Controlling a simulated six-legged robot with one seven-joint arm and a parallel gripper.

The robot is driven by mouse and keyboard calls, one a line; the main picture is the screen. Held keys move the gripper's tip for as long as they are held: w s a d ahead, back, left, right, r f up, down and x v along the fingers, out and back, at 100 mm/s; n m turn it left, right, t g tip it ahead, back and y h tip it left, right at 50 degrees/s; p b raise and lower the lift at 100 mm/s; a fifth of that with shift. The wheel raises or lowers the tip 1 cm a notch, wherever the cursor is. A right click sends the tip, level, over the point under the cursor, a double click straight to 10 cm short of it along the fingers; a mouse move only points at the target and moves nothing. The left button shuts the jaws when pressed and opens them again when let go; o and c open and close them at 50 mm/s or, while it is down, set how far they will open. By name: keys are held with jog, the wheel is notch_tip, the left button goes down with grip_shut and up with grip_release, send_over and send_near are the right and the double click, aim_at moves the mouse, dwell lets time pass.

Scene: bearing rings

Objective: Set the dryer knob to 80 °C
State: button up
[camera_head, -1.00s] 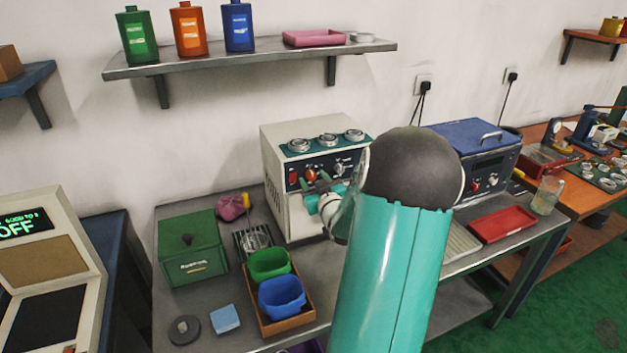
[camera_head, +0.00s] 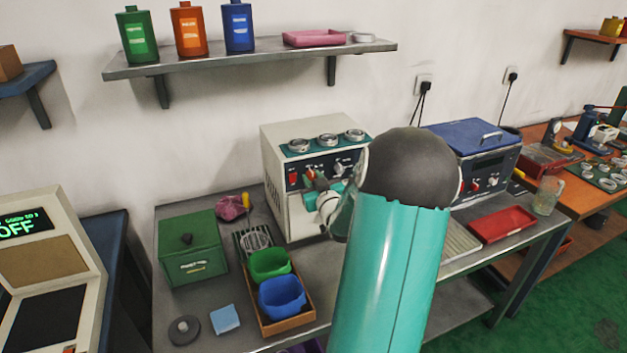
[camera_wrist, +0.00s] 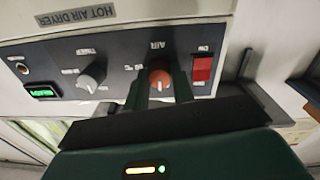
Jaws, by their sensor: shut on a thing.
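The hot air dryer (camera_head: 285,210) is a cream box with a dark front panel on the bench. The wrist view shows the panel upside down. My gripper (camera_wrist: 158,85) has its dark green fingers on either side of the orange knob (camera_wrist: 160,76) marked AIR and is shut on it. A grey knob (camera_wrist: 91,78) with a scale around it sits apart from the fingers, to the left in the wrist view. Its printed marks are too small to read surely. In the head view my gripper (camera_head: 320,183) covers part of the panel.
A red rocker switch (camera_wrist: 202,69) sits close beside the fingers, and a lit green display (camera_wrist: 43,92) is near the grey knob. Metal rings (camera_head: 328,139) lie on the dryer's top. A blue-lidded machine (camera_head: 475,135) stands to the right; bins (camera_head: 270,263) stand in front left.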

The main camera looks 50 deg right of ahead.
jog(key=m, duration=0.9)
jog(key=shift+m, duration=0.4)
jog(key=m, duration=0.4)
jog(key=shift+y, duration=0.4)
jog(key=shift+r+m, duration=0.1)
jog(key=shift+m, duration=2.5)
jog(key=o, duration=1)
jog(key=shift+s, duration=0.1)
jog(key=v, duration=1.3)
jog(key=shift+s, duration=0.3)
jog(key=shift+a, duration=0.15)
